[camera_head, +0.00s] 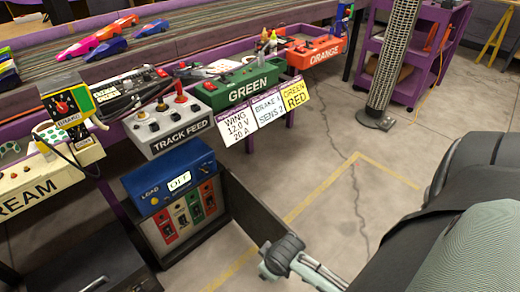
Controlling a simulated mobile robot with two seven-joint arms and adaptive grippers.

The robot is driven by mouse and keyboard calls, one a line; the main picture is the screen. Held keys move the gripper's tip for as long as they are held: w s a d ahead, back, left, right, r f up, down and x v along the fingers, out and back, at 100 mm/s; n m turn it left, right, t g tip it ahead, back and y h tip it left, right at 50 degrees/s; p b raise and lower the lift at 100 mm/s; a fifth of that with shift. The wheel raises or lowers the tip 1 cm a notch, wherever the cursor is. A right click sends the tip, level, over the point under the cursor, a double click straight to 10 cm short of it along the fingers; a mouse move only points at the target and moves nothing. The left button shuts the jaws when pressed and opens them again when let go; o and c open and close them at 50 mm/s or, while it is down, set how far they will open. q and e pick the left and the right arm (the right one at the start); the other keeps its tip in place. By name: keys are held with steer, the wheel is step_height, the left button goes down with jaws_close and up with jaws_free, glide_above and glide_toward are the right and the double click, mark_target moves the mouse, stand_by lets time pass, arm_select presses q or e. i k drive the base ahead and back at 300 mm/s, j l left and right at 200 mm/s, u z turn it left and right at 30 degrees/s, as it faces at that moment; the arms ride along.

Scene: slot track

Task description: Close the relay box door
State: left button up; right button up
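The relay box (160,237) is a dark grey case below the purple bench, with red, green and white modules visible through its open front. Its dark door (252,205) stands open, reaching from the box's right side toward the lower right. My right gripper (281,256) is at the door's free outer end, close to or touching it; I cannot tell which. Its dark finger pads appear close together, but whether it is open or shut is unclear. My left gripper is not in view.
A blue unit (168,183) marked LOAD and OFF sits on top of the box. A black case (75,262) stands at lower left. Hanging signs (268,108) and the track feed panel (172,125) are above. Floor right of the door is clear.

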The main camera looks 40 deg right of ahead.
mark_target(261, 223)
steer(key=l+u, duration=0.1)
steer(key=l, duration=0.4)
steer(key=l+u, duration=0.1)
steer(key=l, duration=0.45)
steer(key=k+l+u, duration=0.1)
steer(key=l, duration=0.4)
steer(key=k+l+u, duration=0.1)
steer(key=l, duration=0.4)
steer(key=k+l+u, duration=0.1)
steer(key=l, duration=0.4)
steer(key=k+l+u, duration=0.1)
steer(key=l, duration=0.35)
steer(key=k+l, duration=0.15)
steer(key=k, duration=0.15)
steer(key=k+l+u, duration=0.1)
steer(key=k, duration=0.2)
steer(key=i+j, duration=0.3)
steer(key=i, duration=0.15)
